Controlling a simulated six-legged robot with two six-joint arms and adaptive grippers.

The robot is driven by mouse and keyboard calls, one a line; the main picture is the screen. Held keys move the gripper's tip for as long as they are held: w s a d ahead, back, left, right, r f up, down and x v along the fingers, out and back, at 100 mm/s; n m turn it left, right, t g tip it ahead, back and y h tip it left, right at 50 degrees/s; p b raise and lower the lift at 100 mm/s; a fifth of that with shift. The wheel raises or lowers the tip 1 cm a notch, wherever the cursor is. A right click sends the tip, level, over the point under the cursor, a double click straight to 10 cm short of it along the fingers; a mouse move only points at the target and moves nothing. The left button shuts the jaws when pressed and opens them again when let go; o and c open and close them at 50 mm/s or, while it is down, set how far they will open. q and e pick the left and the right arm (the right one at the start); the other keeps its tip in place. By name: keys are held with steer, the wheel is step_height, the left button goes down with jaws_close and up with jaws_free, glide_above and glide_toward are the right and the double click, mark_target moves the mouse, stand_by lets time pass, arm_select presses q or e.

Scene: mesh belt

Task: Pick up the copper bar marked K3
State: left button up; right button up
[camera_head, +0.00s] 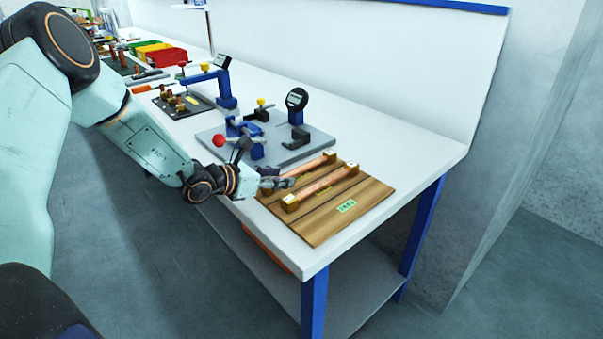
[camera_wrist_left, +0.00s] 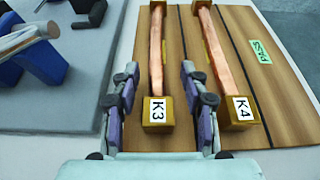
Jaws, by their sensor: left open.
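The copper bar marked K3 (camera_wrist_left: 156,48) lies on a wooden board (camera_wrist_left: 275,85), with its labelled brass end block (camera_wrist_left: 158,112) towards me. In the head view it is the farther of two bars (camera_head: 312,165), and its near end is partly hidden by my gripper. My left gripper (camera_head: 281,183) is open over the board's left side. In the left wrist view its fingers (camera_wrist_left: 160,67) stand on either side of the K3 bar, with gaps visible. I cannot tell how high they are above it. My right gripper is not in view.
A second bar marked K4 (camera_wrist_left: 214,50) lies parallel, close to the right finger. A green label (camera_head: 346,206) is on the board. A grey plate with a blue clamp (camera_head: 243,127) and dial gauge (camera_head: 297,98) stands beside it. The white table's edge is close in front.

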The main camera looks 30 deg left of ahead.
mark_target(301, 171)
arm_select(q)
steer(key=shift+x, duration=1.4)
steer(key=shift+s+a, duration=0.15)
steer(key=shift+r, duration=0.1)
steer(key=shift+c, duration=0.8)
steer(key=c, duration=0.6)
jaws_close()
